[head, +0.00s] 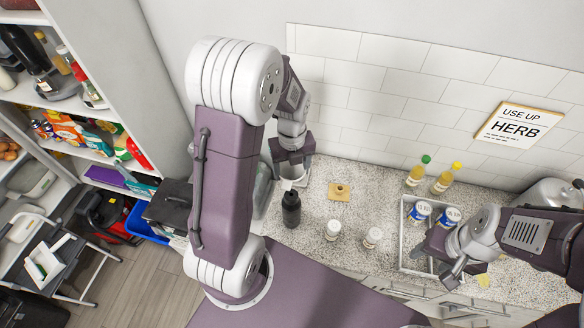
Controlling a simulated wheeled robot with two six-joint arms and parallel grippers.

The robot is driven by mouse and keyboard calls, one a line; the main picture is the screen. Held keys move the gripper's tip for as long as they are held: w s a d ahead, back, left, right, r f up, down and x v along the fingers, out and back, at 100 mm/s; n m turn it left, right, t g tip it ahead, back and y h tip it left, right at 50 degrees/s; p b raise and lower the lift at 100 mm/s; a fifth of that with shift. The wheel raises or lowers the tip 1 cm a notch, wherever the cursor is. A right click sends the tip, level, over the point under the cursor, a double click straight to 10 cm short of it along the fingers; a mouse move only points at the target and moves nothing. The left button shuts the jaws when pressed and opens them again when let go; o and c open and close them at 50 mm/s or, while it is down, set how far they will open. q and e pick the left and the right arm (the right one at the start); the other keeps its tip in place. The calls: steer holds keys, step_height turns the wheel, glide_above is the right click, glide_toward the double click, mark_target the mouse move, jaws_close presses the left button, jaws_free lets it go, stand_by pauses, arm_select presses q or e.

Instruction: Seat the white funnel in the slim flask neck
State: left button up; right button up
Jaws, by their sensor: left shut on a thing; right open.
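A dark slim flask (291,210) stands upright on the speckled counter, left of centre. My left gripper (290,172) is directly above it, pointing down, shut on a small white piece that looks like the white funnel (287,184). The funnel is at the top of the flask neck; I cannot tell whether it sits in the neck or is just above it. Most of the funnel is hidden by the gripper. My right gripper (446,262) is open and empty, low over the counter beside the front of a grey tray (403,235).
Two small white-lidded jars (333,230) (373,238) stand right of the flask. The tray holds blue-and-white cans (420,212). Two yellow bottles (441,180) stand behind it. A clear container (263,188) is left of the flask.

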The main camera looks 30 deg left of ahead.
arm_select(q)
steer(key=shift+s+a+f+b, duration=0.25)
steer(key=shift+f+b, duration=0.35)
steer(key=f+b, duration=0.3)
steer(key=f, duration=0.1)
steer(key=shift+w+d, duration=0.25)
steer(key=shift+f, duration=0.35)
steer(key=shift+s+a, duration=0.1)
steer(key=shift+a, duration=0.05)
steer(key=shift+r, duration=0.1)
stand_by(0.3)
steer(key=shift+f+b, duration=1.55)
steer(key=shift+f, duration=0.55)
